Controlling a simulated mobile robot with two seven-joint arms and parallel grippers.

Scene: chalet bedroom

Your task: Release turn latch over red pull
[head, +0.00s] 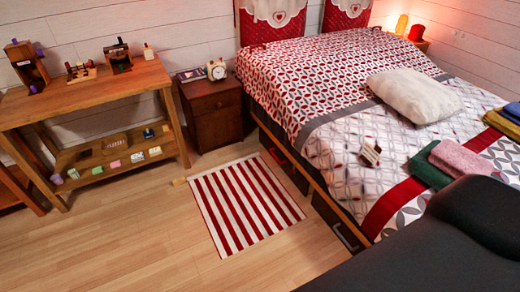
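No turn latch or red pull can be made out for certain at this size. Small wooden devices stand on the wooden side table at the left. One is a dark brown upright device with purple knobs (27,66). Next to it is a low board with small dark and reddish pegs (80,71). Neither of my grippers is in view.
The wooden side table (60,110) has a lower shelf with several small blocks. A nightstand (214,108) with a clock (216,70) stands between it and the bed (330,70). A striped rug (245,204) lies on open floor. A dark shape fills the lower right.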

